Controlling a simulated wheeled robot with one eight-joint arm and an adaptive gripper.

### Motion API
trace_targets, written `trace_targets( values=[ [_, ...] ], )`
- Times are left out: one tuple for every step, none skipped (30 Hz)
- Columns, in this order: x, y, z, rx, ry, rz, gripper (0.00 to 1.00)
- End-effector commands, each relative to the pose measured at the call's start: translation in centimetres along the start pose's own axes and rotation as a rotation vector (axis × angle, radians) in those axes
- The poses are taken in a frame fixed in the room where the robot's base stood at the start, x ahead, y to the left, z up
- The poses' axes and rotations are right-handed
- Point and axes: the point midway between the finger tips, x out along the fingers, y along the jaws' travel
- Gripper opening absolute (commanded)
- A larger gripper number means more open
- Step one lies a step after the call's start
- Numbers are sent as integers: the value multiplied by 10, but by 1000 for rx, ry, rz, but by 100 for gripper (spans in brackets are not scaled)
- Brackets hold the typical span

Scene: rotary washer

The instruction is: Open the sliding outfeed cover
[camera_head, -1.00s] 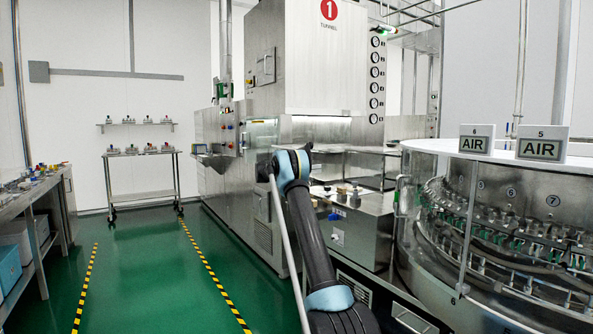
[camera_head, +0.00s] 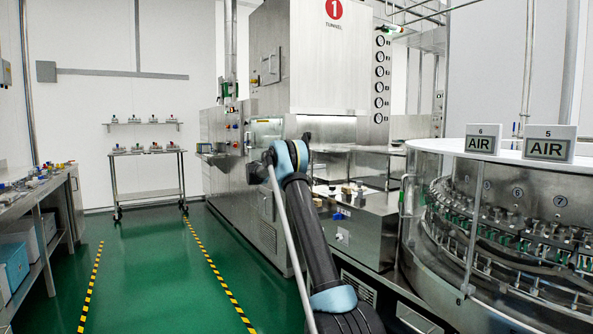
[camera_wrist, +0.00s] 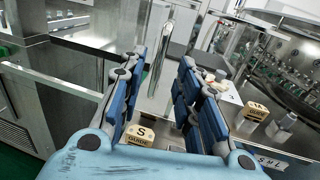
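In the wrist view my gripper (camera_wrist: 162,88) is open, with its two blue fingers spread and nothing between the pads. An upright metal bar handle (camera_wrist: 160,57) shows beyond and between the fingertips, apart from them. It seems to stand on a clear panel (camera_wrist: 185,40), which looks like the outfeed cover, though its edges are hard to tell. In the head view my arm reaches toward the steel outfeed table beside the washer (camera_head: 500,215); my fingers and the handle are hidden there.
A steel rail (camera_wrist: 55,82) runs at left. The tunnel machine (camera_head: 310,70) stands behind. The green floor (camera_head: 160,270) is clear at left.

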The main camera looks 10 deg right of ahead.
Motion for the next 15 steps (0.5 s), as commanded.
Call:
trace_targets(
  values=[
    [-10,1,0,0,0,3,31],
    [-14,1,0,0,0,2,31],
    [-19,0,0,0,0,1,31],
    [-23,0,0,0,0,1,31],
    [-26,1,0,0,0,1,31],
    [-29,0,0,0,0,1,31],
    [-31,0,0,0,0,1,31],
    [-33,0,0,0,0,1,31],
    [-35,0,-1,0,0,0,31],
    [-36,0,-1,0,0,0,31],
    [-36,0,-1,0,0,0,31],
    [-37,0,-1,0,0,0,31],
    [-37,0,-1,0,0,0,31],
    [-37,0,-1,0,0,0,31],
    [-37,0,-1,0,0,-1,31]
  ],
)
